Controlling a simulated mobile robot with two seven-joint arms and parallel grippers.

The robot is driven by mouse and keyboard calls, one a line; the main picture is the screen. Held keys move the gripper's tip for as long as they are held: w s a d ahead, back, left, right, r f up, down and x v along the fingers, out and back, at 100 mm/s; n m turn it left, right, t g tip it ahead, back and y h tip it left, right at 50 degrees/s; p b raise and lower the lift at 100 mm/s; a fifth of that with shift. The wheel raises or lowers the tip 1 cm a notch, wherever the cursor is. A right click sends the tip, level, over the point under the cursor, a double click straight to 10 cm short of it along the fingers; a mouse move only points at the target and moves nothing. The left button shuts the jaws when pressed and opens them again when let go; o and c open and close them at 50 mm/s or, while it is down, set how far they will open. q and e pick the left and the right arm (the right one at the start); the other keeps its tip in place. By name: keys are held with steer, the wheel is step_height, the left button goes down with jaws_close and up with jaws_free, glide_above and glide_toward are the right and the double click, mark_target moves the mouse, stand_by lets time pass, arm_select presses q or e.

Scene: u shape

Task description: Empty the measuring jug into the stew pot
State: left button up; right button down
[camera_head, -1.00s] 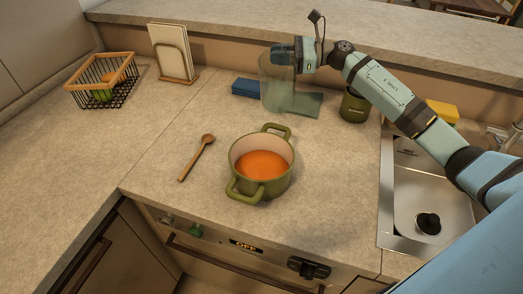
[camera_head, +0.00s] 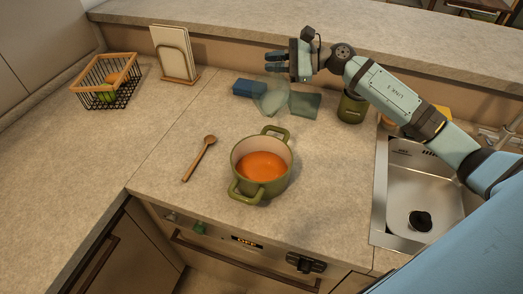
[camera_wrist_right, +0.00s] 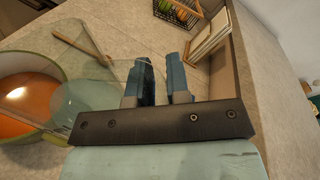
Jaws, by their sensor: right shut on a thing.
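The measuring jug (camera_head: 270,99) is clear, greenish and see-through, behind the stew pot. My right gripper (camera_head: 277,62) is shut on it at its upper part. The jug looks tilted; its outline is faint and I cannot tell what it holds. In the right wrist view, the gripper's fingers (camera_wrist_right: 160,82) show with the clear jug wall (camera_wrist_right: 98,72) beside them. The green stew pot (camera_head: 246,187) stands upright on the counter with orange stew inside, apart from the jug; it also shows at the left of the wrist view (camera_wrist_right: 48,136). My left gripper is out of view.
A wooden spoon (camera_head: 198,160) lies left of the pot. A blue block (camera_head: 247,88) and a teal flat item (camera_head: 306,103) lie near the jug. A green canister (camera_head: 351,108) stands right of them. The sink (camera_head: 420,185) is at right, a wire basket (camera_head: 107,82) at far left.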

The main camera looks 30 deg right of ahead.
mark_target(270, 81)
steer(key=shift+s+a+r+n+p, duration=0.15)
steer(key=shift+r+n+p, duration=0.05)
steer(key=shift+r+p, duration=0.15)
steer(key=shift+s+a+r+n+p, duration=0.1)
steer(key=shift+s+r+n+p, duration=0.05)
steer(key=shift+r+n+p, duration=0.15)
steer(key=shift+a+r, duration=0.1)
steer(key=shift+s+f, duration=0.15)
steer(key=shift+f, duration=0.05)
steer(key=shift+s+a+f+n+h, duration=0.1)
steer(key=shift+a+n+h, duration=0.1)
steer(key=shift+n+h, duration=0.15)
steer(key=shift+f, duration=0.1)
steer(key=shift+s+a+n, duration=0.1)
steer(key=shift+n, duration=0.15)
steer(key=shift+s+a+f, duration=0.1)
steer(key=shift+s+f, duration=0.05)
steer(key=shift+f, duration=0.05)
steer(key=shift+s+a+r+n+p, duration=0.1)
steer(key=shift+s+a+n+p, duration=0.1)
steer(key=shift+n+p, duration=0.4)
steer(key=shift+s+a+h+p, duration=0.2)
steer(key=shift+a+h+p, duration=0.05)
steer(key=shift+p, duration=0.25)
